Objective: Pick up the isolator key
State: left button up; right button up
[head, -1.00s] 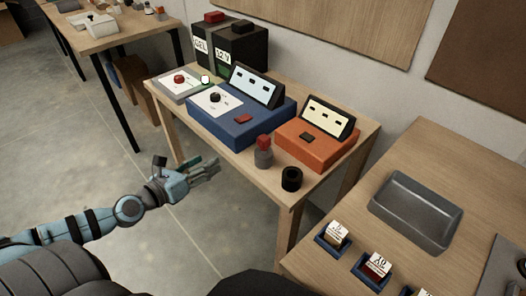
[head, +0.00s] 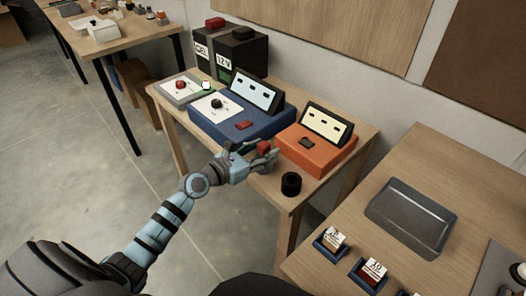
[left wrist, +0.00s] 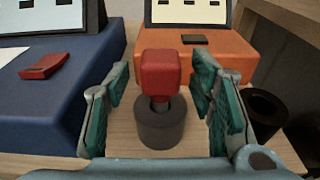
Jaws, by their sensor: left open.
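The isolator key is a red block-shaped grip on a short stem, standing upright in a grey round base (left wrist: 165,126). In the left wrist view the red key (left wrist: 160,72) sits midway between my open fingers, apart from both. In the head view the key (head: 264,146) shows just beyond my left gripper (head: 262,158), which partly hides its base. My left gripper also shows in the left wrist view (left wrist: 162,105), its teal pads on either side of the key and base. My right gripper is not in view.
A blue box (head: 225,128) with a tilted panel stands behind left, and an orange box (head: 316,155) behind right. A black open cylinder (head: 291,184) stands close on the right. A grey tray (head: 410,215) lies on the nearer table.

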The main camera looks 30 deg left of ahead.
pick_arm(q)
jog(key=shift+w+d+f, duration=0.15)
jog(key=shift+w+d, duration=0.05)
jog(key=shift+w, duration=0.25)
jog(key=shift+s+a, duration=0.1)
grip_shut()
